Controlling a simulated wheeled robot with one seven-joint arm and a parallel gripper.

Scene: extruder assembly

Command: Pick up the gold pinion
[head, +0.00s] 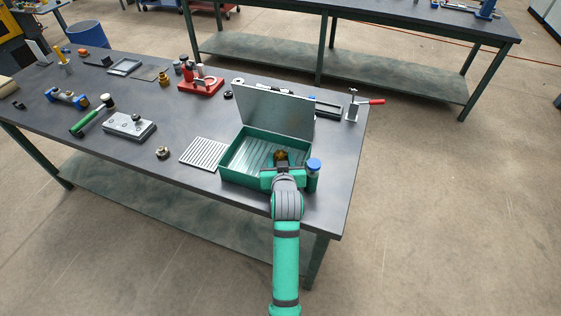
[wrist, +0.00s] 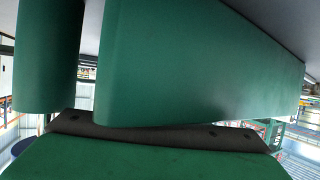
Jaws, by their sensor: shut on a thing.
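The gold pinion (head: 281,154) shows as a small gold-brown piece at the tip of my gripper (head: 282,162) in the head view. My gripper is shut on it, at the near right part of the open green box (head: 233,175). The gripper hides part of the pinion, and I cannot tell whether it touches the box floor. In the wrist view large green surfaces fill most of the picture, and the pinion cannot be made out.
The box's grey lid (head: 272,110) stands raised at its back. A blue-capped bottle (head: 313,175) stands close to the right of my gripper. A ribbed plate (head: 204,153) lies left of the box. A brass-coloured part (head: 162,153) stands farther left. The table's front right corner is clear.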

